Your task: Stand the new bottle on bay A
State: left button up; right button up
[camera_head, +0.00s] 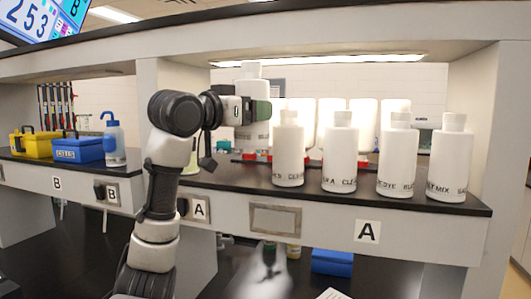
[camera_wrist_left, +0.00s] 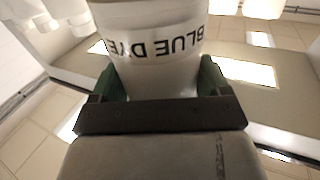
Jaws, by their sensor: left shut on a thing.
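The held white bottle (camera_head: 252,71) is upright, with a white cap. In the left wrist view the bottle (camera_wrist_left: 150,70) reads "BLUE DYE", upside down in the picture. My left gripper (camera_head: 254,112) is shut around its body, with a dark green finger on each side (camera_wrist_left: 160,85). The gripper hides the bottle's middle in the head view. I cannot tell whether its base touches the shelf. Bay A is the dark-topped shelf (camera_head: 240,180) with "A" plates (camera_head: 367,231) on its front edge. My right gripper is not in view.
Several white capped bottles, including one reading "DYE" (camera_head: 397,160), stand along the shelf's front right. Larger white containers (camera_head: 363,120) stand behind them, near red parts. At left, bay B holds a blue box (camera_head: 78,149), a yellow box (camera_head: 32,143) and a wash bottle (camera_head: 114,143).

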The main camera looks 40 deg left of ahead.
pick_arm(q)
jog(key=w+a+f+p, duration=0.1)
jog(key=w+a+f, duration=0.1)
jog(key=w+a+f+p, duration=0.1)
jog(key=a+f, duration=0.1)
jog(key=f, duration=0.1)
jog(key=w+a+f+p, duration=0.1)
jog(key=w+a+f, duration=0.1)
jog(key=f, duration=0.1)
jog(key=shift+w+a, duration=0.25)
jog(key=shift+w, duration=0.1)
jog(key=shift+a+f, duration=0.1)
jog(key=shift+f, duration=0.55)
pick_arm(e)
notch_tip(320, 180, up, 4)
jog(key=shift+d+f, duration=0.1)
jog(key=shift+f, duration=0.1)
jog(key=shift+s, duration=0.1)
pick_arm(q)
jog(key=shift+f, duration=0.1)
jog(key=o, duration=1.1)
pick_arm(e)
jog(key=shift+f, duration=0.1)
